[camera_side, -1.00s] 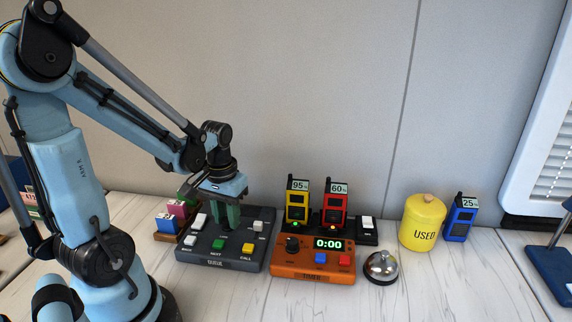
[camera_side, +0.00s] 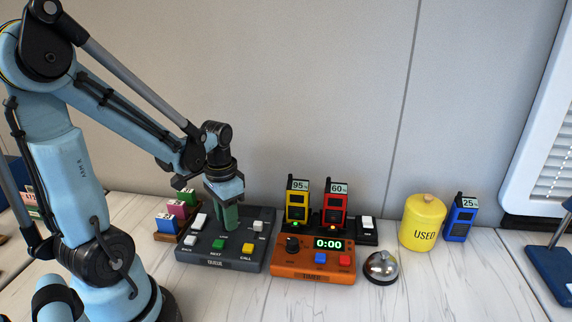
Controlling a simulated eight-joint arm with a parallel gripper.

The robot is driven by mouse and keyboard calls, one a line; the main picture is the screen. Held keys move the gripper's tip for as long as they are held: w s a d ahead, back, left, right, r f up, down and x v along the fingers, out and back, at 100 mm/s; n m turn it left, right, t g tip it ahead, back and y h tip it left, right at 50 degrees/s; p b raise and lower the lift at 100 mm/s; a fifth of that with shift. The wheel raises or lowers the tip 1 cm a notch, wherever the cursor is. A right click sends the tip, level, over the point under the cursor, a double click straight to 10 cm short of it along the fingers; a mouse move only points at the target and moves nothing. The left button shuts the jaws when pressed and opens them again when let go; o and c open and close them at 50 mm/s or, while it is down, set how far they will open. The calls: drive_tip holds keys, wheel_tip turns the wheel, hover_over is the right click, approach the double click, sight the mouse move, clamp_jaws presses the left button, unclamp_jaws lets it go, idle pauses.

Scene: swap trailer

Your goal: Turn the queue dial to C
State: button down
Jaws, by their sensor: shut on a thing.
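The dark grey queue box (camera_side: 222,263) stands on the table, with a green button (camera_side: 218,244), a yellow button (camera_side: 248,247) and several pale keys and switches on top. My gripper (camera_side: 228,222) points down over the middle of this box. Its green fingers are shut at the box's top, around where a dial would be. The dial itself is hidden by the fingers, so its pointer and letter cannot be read.
An orange timer box (camera_side: 312,270) stands just right of the queue box. Behind it are a yellow radio (camera_side: 297,205) and a red radio (camera_side: 335,207) in a charger. A bell (camera_side: 381,267) and a yellow canister (camera_side: 422,224) stand further right. Coloured blocks (camera_side: 177,208) sit at left.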

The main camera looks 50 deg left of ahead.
drive_tip(key=c, duration=0.8)
unclamp_jaws()
drive_tip(key=shift+c, duration=0.2)
drive_tip(key=shift+r, duration=0.15)
wheel_tip(320, 180, up, 12)
drive_tip(key=w+d+f+t, duration=0.1)
drive_tip(key=w+d+t, duration=0.1)
drive_tip(key=d, duration=0.4)
drive_tip(key=w+d+f+t, duration=0.1)
drive_tip(key=w+d+t, duration=0.1)
drive_tip(key=d+t, duration=0.3)
drive_tip(key=shift+w+d+f+m, duration=0.3)
drive_tip(key=shift+d+f, duration=0.1)
drive_tip(key=shift+d, duration=0.4)
